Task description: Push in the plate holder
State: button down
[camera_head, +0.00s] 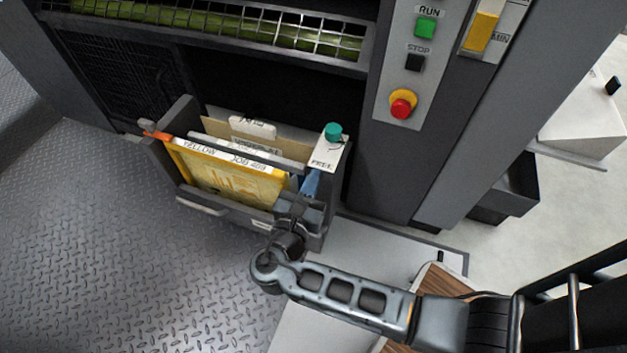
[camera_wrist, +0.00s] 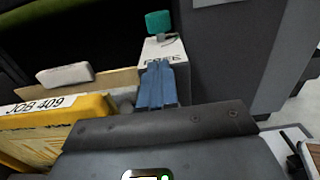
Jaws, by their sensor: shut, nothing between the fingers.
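The plate holder (camera_head: 233,213) is a dark grey rack standing out from the machine's lower front. It holds a yellow-framed plate (camera_head: 228,176) marked YELLOW JOB 409, with other pale plates behind it. A white end piece (camera_head: 325,155) marked FREE, with a teal knob (camera_head: 333,131), stands at its right end; both show in the wrist view, the knob (camera_wrist: 158,22) at top centre. My gripper (camera_head: 313,179) is at the holder's right end, its blue fingers (camera_wrist: 158,82) shut together and empty, close to the FREE piece. I cannot tell whether they touch it.
The dark opening (camera_head: 285,97) of the machine is behind the holder. A panel right of it has a green RUN button (camera_head: 425,27), a black STOP button (camera_head: 414,63) and a red knob (camera_head: 402,104). The tread-plate floor (camera_head: 130,260) at left is clear.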

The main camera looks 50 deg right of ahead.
dwell(0.3)
jog(key=x, duration=2.3)
jog(key=shift+d, duration=0.15)
jog(key=shift+f, duration=0.1)
